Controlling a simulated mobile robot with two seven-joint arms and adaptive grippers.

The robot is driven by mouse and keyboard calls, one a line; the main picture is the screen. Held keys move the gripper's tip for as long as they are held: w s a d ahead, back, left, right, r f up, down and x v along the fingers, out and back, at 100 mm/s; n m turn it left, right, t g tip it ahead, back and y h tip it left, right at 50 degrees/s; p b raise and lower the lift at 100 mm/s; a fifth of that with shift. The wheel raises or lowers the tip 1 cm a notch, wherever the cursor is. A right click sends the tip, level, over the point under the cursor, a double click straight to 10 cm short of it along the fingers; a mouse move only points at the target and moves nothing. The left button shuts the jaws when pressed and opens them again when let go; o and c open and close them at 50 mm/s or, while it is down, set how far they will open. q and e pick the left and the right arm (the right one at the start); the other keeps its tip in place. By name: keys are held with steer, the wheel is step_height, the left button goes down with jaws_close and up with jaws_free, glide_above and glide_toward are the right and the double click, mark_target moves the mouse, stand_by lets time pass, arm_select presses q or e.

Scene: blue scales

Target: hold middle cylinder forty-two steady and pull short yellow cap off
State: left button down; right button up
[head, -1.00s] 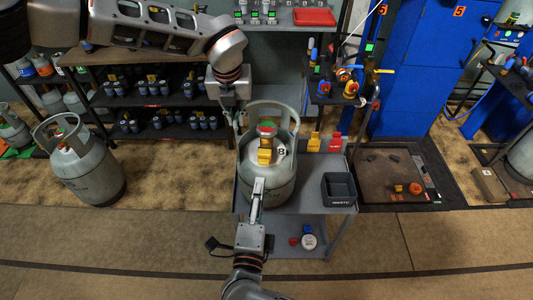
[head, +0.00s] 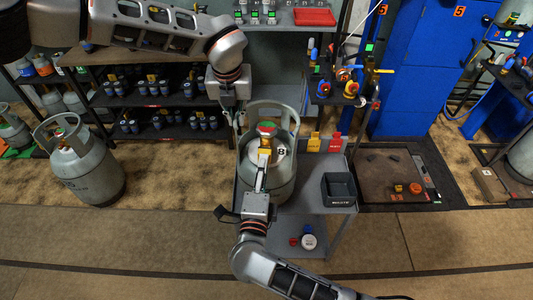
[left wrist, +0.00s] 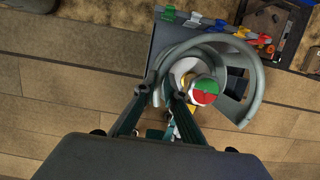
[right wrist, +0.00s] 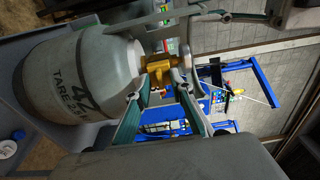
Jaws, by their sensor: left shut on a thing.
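The grey gas cylinder (head: 268,185) stands upright on a grey cart; the right wrist view shows its "42" marking (right wrist: 83,93). A red and green handwheel (head: 266,127) tops its valve inside the collar (head: 285,112). The short yellow cap (head: 264,152) is on the side of the valve facing my right arm. My left gripper (head: 239,125) is shut on the left part of the collar, which passes between its fingers in the left wrist view (left wrist: 160,92). My right gripper (head: 263,165) is open at the cap, its fingers on either side of the yellow parts (right wrist: 153,72); contact is unclear.
A dark bin (head: 339,187) sits at the right of the cart (head: 300,203). Another cylinder (head: 90,175) stands on the floor at left. Valves on a stand (head: 345,90) rise behind right. Floor in front is clear.

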arm_select(q)
steer(key=shift+a, duration=0.15)
arm_select(e)
jaws_close()
steer(key=shift+s, duration=0.35)
steer(key=shift+s+a, duration=0.1)
steer(key=shift+s, duration=0.25)
steer(key=shift+s, duration=0.35)
steer(key=shift+s, duration=0.3)
arm_select(q)
steer(key=shift+w, duration=0.1)
arm_select(e)
steer(key=shift+s+a, duration=0.1)
steer(key=shift+s, duration=0.15)
steer(key=shift+s+a, duration=0.15)
steer(key=shift+s, duration=1.35)
steer(key=shift+s+a, duration=0.15)
steer(key=shift+s, duration=1.3)
